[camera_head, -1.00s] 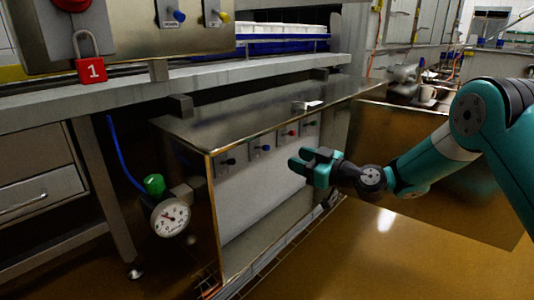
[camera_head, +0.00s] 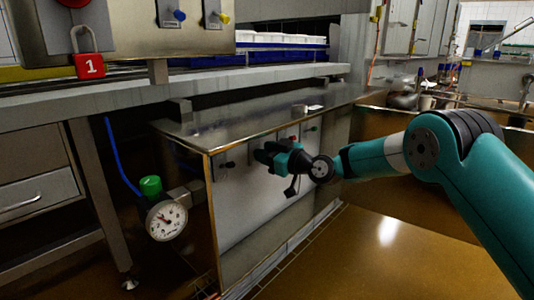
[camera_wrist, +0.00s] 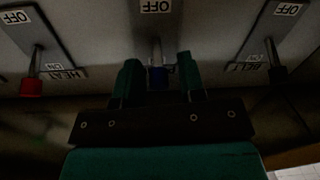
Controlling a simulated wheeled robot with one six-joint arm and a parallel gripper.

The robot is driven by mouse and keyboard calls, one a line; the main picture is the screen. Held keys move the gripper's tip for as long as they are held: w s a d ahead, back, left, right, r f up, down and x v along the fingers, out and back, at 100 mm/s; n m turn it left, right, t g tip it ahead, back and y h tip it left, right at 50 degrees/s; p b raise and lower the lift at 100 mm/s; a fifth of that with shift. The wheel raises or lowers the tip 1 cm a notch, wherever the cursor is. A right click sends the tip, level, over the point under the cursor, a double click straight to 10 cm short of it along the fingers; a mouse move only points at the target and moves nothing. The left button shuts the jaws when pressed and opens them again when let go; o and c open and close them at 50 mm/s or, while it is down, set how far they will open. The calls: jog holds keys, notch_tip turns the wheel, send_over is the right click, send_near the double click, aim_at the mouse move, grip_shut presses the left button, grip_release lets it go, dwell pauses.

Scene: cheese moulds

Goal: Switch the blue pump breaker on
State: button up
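The blue pump breaker (camera_wrist: 158,76) is a lever with a blue tip, in the middle of the wrist view, on a grey plate with an upside-down OFF label (camera_wrist: 156,6). My gripper (camera_wrist: 158,78) is open, with one finger on each side of the blue tip and gaps visible beside it. Whether the lever stands at on or off I cannot tell. In the head view my gripper (camera_head: 262,154) is at the front panel of the steel cabinet (camera_head: 240,205) and hides the blue breaker.
A red-tipped HEAT breaker (camera_wrist: 32,86) and a black-tipped BELT breaker (camera_wrist: 278,74) flank it. A green-tipped lever (camera_head: 313,128) is farther along. An upper panel has another blue lever (camera_head: 179,15) and a yellow one (camera_head: 223,18). A pressure gauge (camera_head: 166,220) stands at the left corner.

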grip_shut()
jog(key=shift+r+p, duration=0.4)
jog(key=shift+p, duration=0.45)
jog(key=shift+a+r+h+p, duration=0.1)
jog(key=shift+r+h+p, duration=0.05)
jog(key=shift+h+p, duration=0.4)
jog(key=shift+g+p, duration=0.4)
jog(key=shift+p, duration=0.05)
jog(key=shift+f, duration=0.3)
jog(key=shift+o, duration=1)
grip_release()
